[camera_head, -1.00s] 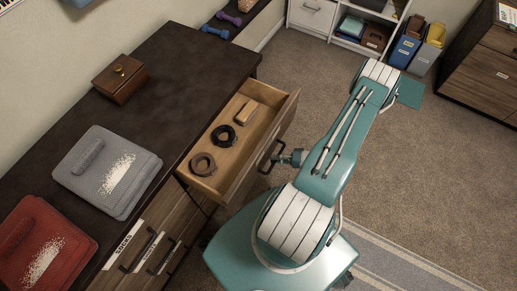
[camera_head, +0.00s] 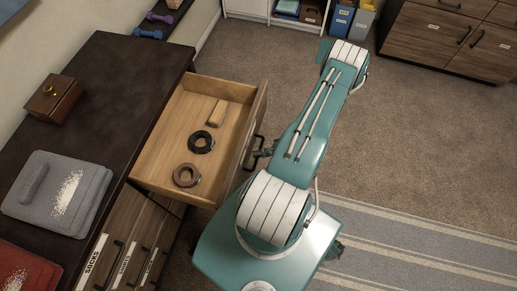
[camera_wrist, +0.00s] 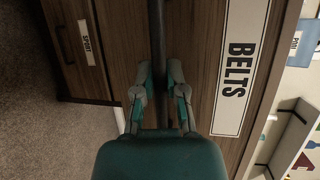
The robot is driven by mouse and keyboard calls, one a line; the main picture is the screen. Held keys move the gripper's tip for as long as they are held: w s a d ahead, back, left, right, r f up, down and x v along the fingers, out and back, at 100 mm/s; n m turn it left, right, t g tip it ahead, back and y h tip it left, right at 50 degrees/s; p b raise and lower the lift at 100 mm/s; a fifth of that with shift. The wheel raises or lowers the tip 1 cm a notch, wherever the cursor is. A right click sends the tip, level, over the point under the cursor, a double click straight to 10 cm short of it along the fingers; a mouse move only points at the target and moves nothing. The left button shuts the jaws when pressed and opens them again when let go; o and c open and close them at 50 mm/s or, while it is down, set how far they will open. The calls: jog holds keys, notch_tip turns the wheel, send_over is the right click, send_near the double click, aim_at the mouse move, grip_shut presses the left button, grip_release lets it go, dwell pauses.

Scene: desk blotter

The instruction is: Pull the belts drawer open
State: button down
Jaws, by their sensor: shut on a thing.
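The belts drawer (camera_head: 165,152) stands well out from the dark-topped desk in the head view. Inside it lie a black coiled belt (camera_head: 201,141), a brown coiled belt (camera_head: 187,175) and a tan block-like item (camera_head: 217,112). Its front carries a dark bar handle (camera_wrist: 157,50) and a BELTS label (camera_wrist: 240,65) in the wrist view. My gripper (camera_wrist: 160,95) has its fingers on both sides of the handle and is shut on it. In the head view my gripper (camera_head: 264,151) is small and partly hidden by my arm.
The desk top (camera_head: 100,110) holds a wooden box (camera_head: 55,98), a grey folded item (camera_head: 55,192) and a red one (camera_head: 25,272). Labelled drawers with handles, one marked SOCKS (camera_head: 92,262), sit below, shut. Carpet (camera_head: 400,150) is open to the right, with a striped rug (camera_head: 420,240).

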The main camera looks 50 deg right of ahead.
jog(key=shift+a+f, duration=0.1)
jog(key=shift+f, duration=0.05)
jog(key=c, duration=0.7)
grip_release()
jog(key=v, duration=1.2)
